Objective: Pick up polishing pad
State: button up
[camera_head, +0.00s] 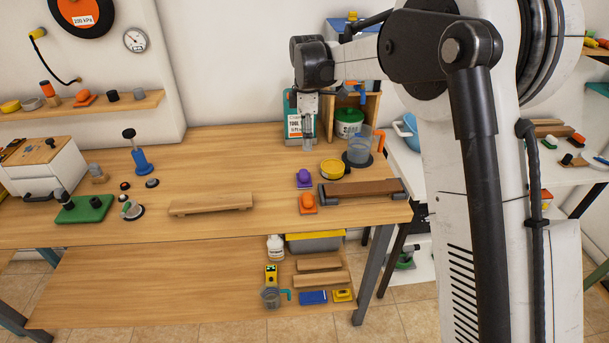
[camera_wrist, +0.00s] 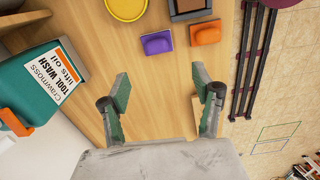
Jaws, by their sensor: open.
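No item is labelled as the polishing pad, and I cannot tell which one it is. A purple block with a raised grip (camera_head: 304,178) and an orange block with a raised grip (camera_head: 308,203) sit on the wooden workbench (camera_head: 232,160), right of its middle. The purple block (camera_wrist: 157,43) and the orange block (camera_wrist: 205,34) also show in the wrist view, beyond my fingertips. A yellow round item (camera_head: 332,168) lies behind them, partly cut off in the wrist view (camera_wrist: 128,8). My gripper (camera_wrist: 163,85) is open and empty above the bench, pointing down.
A teal tool-wash container (camera_head: 293,107) stands close to my gripper. A wooden box with a green tin (camera_head: 348,122) and a clear jug (camera_head: 359,150) stand to its right. A brown tray (camera_head: 362,189) and a wooden bar (camera_head: 211,204) lie nearer the front. The bench's left-middle has free room.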

aim_at(304, 172)
jog(key=shift+n, duration=0.3)
jog(key=f, duration=0.6)
jog(key=a+f, duration=0.1)
jog(key=f, duration=0.3)
jog(key=shift+w+p, duration=0.3)
jog(key=shift+w, duration=0.05)
notch_tip(304, 172, down, 5)
jog(key=shift+w+d+f+p, duration=0.1)
jog(key=shift+w+p, duration=0.05)
jog(key=shift+p, duration=0.2)
jog(key=c, duration=1.2)
jog(key=shift+c, duration=0.2)
jog(key=shift+r, duration=0.2)
